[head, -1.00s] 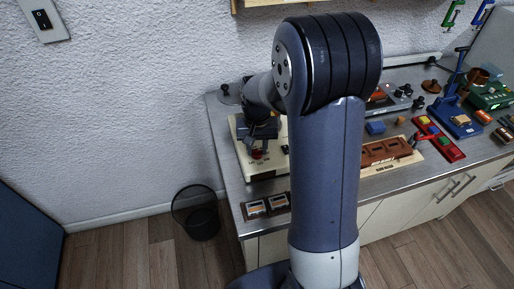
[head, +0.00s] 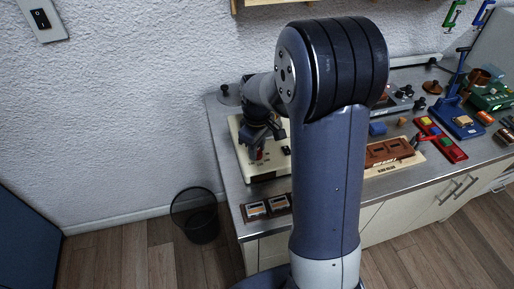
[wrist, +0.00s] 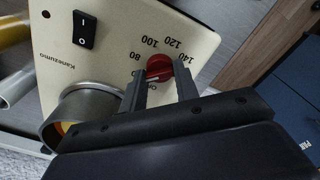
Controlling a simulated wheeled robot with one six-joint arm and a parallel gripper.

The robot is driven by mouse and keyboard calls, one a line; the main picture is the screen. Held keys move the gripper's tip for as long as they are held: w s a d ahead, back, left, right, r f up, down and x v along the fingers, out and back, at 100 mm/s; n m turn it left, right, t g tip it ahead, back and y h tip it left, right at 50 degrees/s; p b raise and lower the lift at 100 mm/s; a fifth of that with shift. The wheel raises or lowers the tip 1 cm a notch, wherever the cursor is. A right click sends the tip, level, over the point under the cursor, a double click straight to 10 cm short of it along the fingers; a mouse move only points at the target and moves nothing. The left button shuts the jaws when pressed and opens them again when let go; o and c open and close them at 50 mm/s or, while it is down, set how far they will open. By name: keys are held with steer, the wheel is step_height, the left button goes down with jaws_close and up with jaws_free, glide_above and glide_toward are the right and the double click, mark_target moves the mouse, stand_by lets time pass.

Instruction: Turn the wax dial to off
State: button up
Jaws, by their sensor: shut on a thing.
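The wax dial (wrist: 159,67) is a red round knob on the cream face of the wax heater (wrist: 110,45). Printed numbers from 80 to 140 curve around it in the wrist view. My gripper (wrist: 158,78) has one finger on each side of the dial and is shut on it. The fingers partly cover the lettering near the dial, and I cannot tell which mark it points to. The heater's metal pot (wrist: 85,108), with yellow-orange content, is beside my gripper. In the head view, my gripper (head: 258,143) is over the heater (head: 240,150) at the bench's left end.
A black rocker switch (wrist: 84,29) is on the heater's face. A black mesh bin (head: 196,215) stands on the floor at left. Tools and parts crowd the bench's right side.

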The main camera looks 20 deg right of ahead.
steer(key=n, duration=0.4)
steer(key=shift+n, duration=0.3)
steer(key=n, duration=0.4)
steer(key=shift+n+b, duration=0.3)
steer(key=shift+n, duration=0.1)
steer(key=o, duration=1)
steer(key=shift+c, duration=0.2)
step_height(320, 180, up, 11)
steer(key=shift+b, duration=0.3)
steer(key=shift+f, duration=0.2)
